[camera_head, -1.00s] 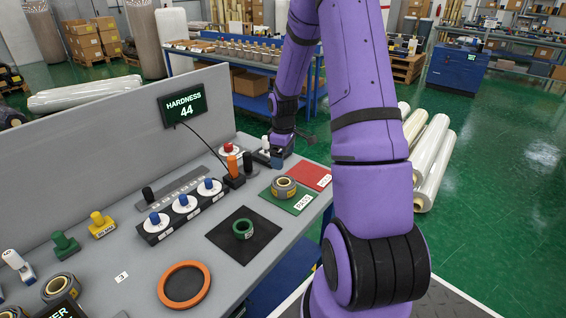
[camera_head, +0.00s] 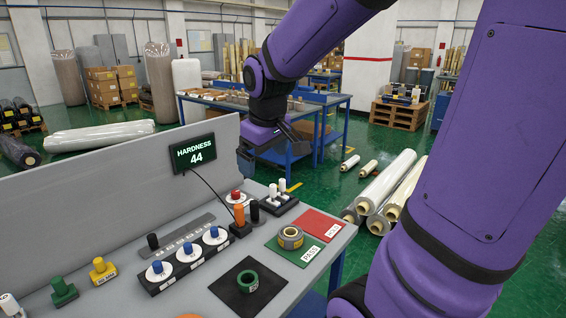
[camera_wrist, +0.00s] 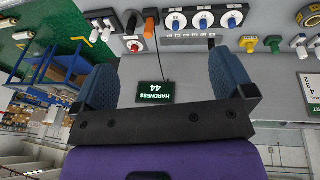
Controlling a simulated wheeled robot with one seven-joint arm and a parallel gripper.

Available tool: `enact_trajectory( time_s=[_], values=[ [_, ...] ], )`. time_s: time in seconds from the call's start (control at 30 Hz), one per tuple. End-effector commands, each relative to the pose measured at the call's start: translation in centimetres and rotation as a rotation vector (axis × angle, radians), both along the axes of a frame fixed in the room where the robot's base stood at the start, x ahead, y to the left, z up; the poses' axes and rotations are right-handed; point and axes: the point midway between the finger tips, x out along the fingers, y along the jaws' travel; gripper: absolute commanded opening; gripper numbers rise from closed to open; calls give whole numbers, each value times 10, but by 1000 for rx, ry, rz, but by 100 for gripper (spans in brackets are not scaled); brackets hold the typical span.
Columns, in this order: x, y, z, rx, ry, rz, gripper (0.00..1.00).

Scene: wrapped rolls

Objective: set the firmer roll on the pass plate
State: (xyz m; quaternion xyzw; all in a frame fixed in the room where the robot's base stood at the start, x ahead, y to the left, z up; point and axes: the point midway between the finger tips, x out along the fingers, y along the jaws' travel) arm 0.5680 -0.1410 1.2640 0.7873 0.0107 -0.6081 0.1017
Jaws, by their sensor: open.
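A grey wrapped roll with a tan band (camera_head: 290,237) lies flat on the green pass plate (camera_head: 311,249), which carries a PASS label. My gripper (camera_head: 247,160) is raised above the bench's far end, well apart from the roll. In the wrist view my gripper (camera_wrist: 162,72) has its two blue-padded fingers wide apart with nothing between them. The hardness display (camera_head: 194,154) reads 44, and it also shows upside down in the wrist view (camera_wrist: 155,92). The pass plate and roll are not visible in the wrist view.
A red plate (camera_head: 322,224) adjoins the pass plate. A green ring (camera_head: 247,281) sits on a black mat (camera_head: 268,294). An orange-topped tool (camera_head: 240,217), white-handled tools (camera_head: 282,187) and a row of blue-knobbed pieces (camera_head: 185,254) stand nearby. A grey partition (camera_head: 110,205) backs the bench.

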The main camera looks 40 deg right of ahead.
Motion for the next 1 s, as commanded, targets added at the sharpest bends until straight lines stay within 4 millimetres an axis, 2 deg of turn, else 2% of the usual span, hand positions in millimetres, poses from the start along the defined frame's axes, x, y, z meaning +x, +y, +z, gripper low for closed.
enact_trajectory(
  time_s=[0.03,0.2,0.4,0.5,0.7,1.0],
  values=[
    [-13,11,11,7,-27,-8,100],
    [-56,38,34,46,-96,-53,100],
    [-104,61,49,110,-165,-97,100],
    [-122,67,51,136,-186,-111,100],
    [-138,72,52,164,-205,-127,100],
    [-139,72,52,165,-205,-127,100]
  ],
)
